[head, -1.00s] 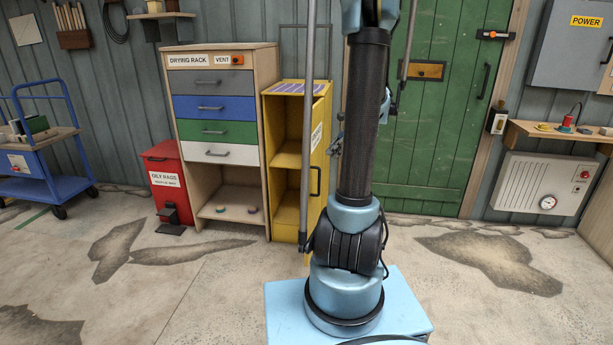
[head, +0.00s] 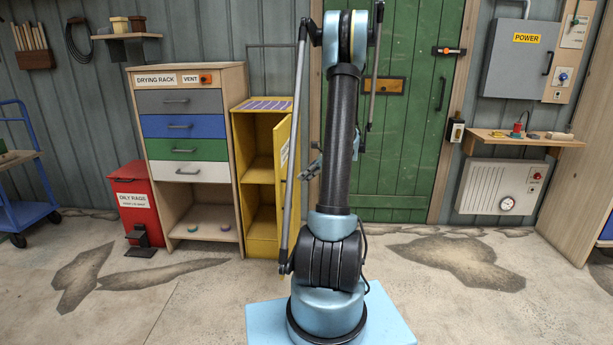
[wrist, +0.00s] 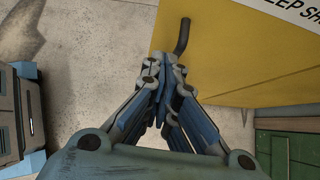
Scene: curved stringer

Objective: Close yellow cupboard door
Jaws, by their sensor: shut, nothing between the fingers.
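The yellow cupboard (head: 262,104) stands beside the drying rack, with its shelves showing. Its yellow door (head: 283,133) stands open, swung out to the front on the right side, partly hidden by my arm. In the wrist view the door's outer face (wrist: 235,60) fills the upper right, with part of a lettered label and a dark bar handle (wrist: 183,35). My gripper (wrist: 165,62) is shut and empty, with its fingertips close to the handle. I cannot tell whether they touch. In the head view my gripper is mostly hidden behind my arm.
The drying rack (head: 195,72) and a red oily rags bin (head: 137,205) stand left of the cupboard. A green door (head: 415,150) is behind my arm. A heater (head: 499,187) and shelf are on the right. The concrete floor (head: 210,300) in front is clear.

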